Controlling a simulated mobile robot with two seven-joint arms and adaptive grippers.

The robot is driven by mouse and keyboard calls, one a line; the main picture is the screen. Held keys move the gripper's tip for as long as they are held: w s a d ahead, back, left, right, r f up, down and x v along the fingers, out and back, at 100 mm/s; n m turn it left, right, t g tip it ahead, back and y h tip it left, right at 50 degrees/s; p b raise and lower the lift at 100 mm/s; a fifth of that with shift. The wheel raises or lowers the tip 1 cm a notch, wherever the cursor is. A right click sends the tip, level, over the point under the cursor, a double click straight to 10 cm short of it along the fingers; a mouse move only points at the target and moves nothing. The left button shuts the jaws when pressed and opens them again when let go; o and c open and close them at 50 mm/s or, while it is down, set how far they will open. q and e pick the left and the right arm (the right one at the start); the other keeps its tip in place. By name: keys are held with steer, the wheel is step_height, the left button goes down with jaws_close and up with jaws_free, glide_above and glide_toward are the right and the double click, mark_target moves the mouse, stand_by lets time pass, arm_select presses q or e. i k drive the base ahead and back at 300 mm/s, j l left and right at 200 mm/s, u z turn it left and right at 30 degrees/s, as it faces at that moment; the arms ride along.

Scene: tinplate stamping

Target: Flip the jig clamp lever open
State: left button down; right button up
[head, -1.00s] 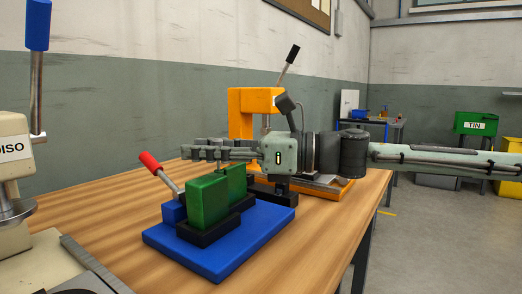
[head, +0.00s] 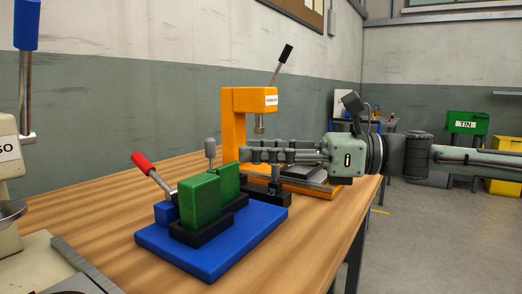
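The jig has a blue base plate (head: 215,250) on the wooden bench, with green blocks (head: 201,201) set in black holders. Its clamp lever has a red handle (head: 142,162) on a metal rod and slants up to the left from a blue block (head: 165,213). A grey knob (head: 210,146) on a thin rod stands upright behind the green blocks. My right gripper (head: 246,150) comes in from the right, its fingers pointing left. It is above and behind the jig's right side, apart from the red lever. Its finger gap is not clear. My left gripper is out of view.
An orange press (head: 232,128) with a black-handled lever (head: 285,54) stands behind the jig. A cream press with a blue-handled lever (head: 26,25) is at the left edge. A green TIN bin (head: 467,123) stands far right.

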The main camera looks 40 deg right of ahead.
mark_target(148, 168)
steer(key=k+l, duration=0.35)
steer(key=l, duration=0.15)
steer(key=k+l, duration=0.75)
steer(key=l, duration=0.3)
